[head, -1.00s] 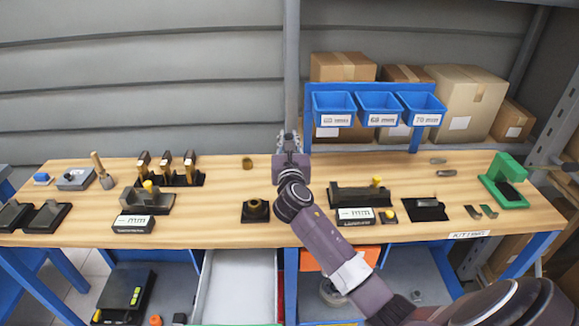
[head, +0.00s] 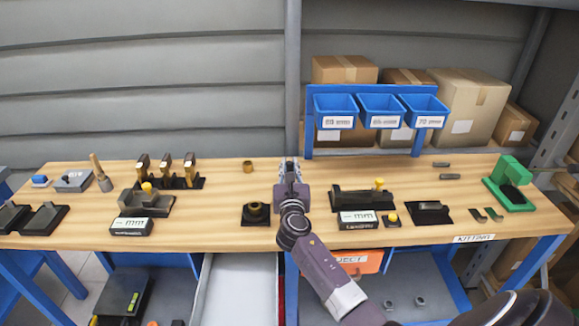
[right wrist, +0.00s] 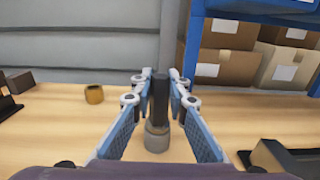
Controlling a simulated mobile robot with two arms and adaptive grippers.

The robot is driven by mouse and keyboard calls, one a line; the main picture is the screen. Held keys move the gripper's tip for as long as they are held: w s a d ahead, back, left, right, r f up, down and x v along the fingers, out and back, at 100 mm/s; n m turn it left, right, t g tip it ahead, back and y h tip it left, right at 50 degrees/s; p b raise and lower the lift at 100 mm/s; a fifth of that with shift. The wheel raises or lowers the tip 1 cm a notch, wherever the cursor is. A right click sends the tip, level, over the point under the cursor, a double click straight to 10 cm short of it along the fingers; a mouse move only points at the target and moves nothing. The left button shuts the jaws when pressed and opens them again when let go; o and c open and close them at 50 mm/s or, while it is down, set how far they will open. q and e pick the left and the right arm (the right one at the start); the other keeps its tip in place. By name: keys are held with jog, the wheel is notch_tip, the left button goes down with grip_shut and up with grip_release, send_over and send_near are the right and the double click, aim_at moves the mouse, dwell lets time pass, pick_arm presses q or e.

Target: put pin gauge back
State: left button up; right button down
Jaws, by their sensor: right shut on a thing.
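My right gripper (head: 288,170) is over the back middle of the workbench. In the right wrist view, its two blue-grey fingers (right wrist: 160,82) are shut on a dark upright cylinder with a wider grey lower end, which looks like the pin gauge (right wrist: 157,138). In the head view, the held pin is mostly hidden by the gripper. A black square base with a round raised ring (head: 256,213) sits on the bench in front and to the left of the gripper. My left gripper is not in view.
A small brass ring (head: 247,165) stands left of the gripper. A black rack with several upright tools (head: 184,183) is farther left. A dark gauge stand (head: 350,198) is on the right, below blue bins (head: 336,107). The bench between ring and rack is clear.

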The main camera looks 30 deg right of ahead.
jog(key=c, duration=1.9)
grip_release()
jog(key=shift+f, duration=0.1)
jog(key=shift+r, duration=0.2)
jog(key=v, duration=1.2)
jog(key=shift+f, duration=0.1)
